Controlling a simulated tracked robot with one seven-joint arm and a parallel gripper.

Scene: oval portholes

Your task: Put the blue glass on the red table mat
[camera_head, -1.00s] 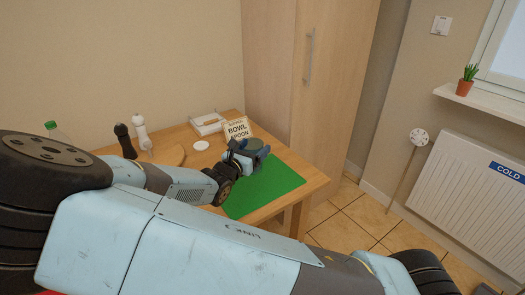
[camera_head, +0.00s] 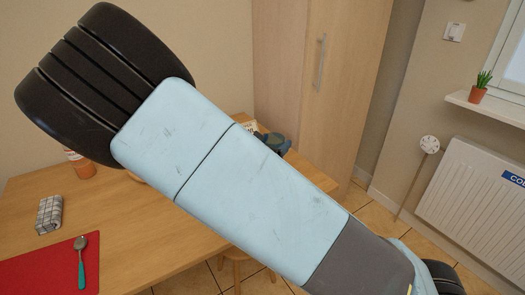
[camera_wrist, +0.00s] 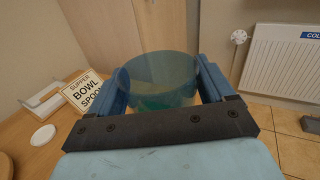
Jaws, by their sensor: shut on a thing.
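The blue glass (camera_wrist: 158,72) is see-through and fills the space between the fingers of my gripper (camera_wrist: 163,84) in the wrist view. My gripper is shut on it. In the head view my gripper (camera_head: 272,143) shows only in part, at the table's far right end, mostly behind my arm. The red table mat (camera_head: 35,275) lies at the near left of the table, cut off by the picture edge. A spoon (camera_head: 82,262) with a teal handle lies on it.
A checked item (camera_head: 50,214) and an orange container (camera_head: 80,164) stand on the wooden table (camera_head: 150,240). A sign (camera_wrist: 88,92), a white tray (camera_wrist: 42,102) and a white disc (camera_wrist: 43,136) are left of my gripper. A tall cabinet (camera_head: 290,60) stands behind. My arm hides the table's middle.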

